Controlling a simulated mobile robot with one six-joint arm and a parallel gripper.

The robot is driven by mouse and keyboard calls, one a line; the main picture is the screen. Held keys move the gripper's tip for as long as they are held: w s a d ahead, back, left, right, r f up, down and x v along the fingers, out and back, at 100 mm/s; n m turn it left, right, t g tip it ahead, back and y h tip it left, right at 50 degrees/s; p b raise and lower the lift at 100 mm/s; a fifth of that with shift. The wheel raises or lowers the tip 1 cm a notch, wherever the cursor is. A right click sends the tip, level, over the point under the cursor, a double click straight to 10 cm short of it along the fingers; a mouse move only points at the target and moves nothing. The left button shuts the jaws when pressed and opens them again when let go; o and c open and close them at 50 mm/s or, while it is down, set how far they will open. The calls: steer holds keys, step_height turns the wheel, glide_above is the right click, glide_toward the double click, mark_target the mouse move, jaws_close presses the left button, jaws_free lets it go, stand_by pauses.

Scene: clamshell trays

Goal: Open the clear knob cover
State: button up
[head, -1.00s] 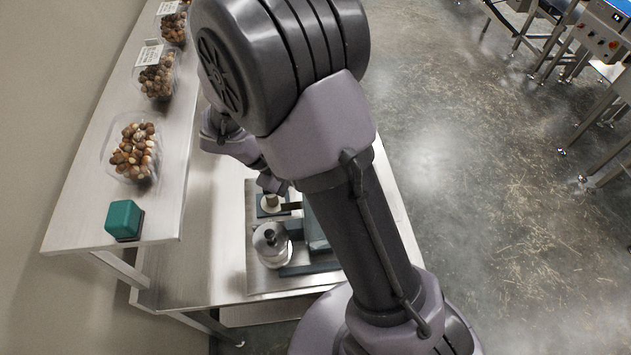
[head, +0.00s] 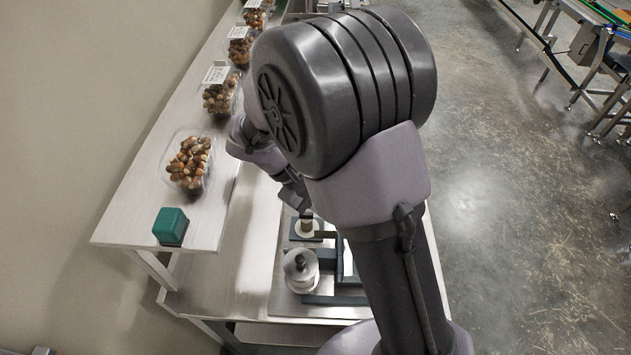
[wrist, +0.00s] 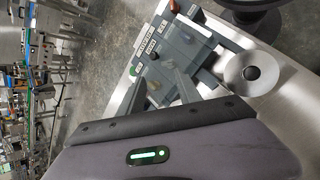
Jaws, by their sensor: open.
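In the wrist view a grey control box (wrist: 185,45) stands on the metal plate, with pale labels (wrist: 148,38), small buttons and a red knob (wrist: 174,6). A faint clear shape (wrist: 203,28) on its top may be the knob cover; I cannot tell for sure whether it is shut. I see no contact with the cover. In the head view my arm hides most of the box and the fingers.
A round metal piece with a dark knob (head: 300,268) stands on the base plate (head: 283,300), near a pale disc with a dark post (head: 307,228). A raised shelf (head: 125,225) at left holds a green block (head: 170,226) and clear trays of mushrooms (head: 188,165). Open floor lies right.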

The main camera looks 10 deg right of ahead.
steer(key=p+v, duration=0.2)
steer(key=v, duration=1)
steer(key=shift+p, duration=0.4)
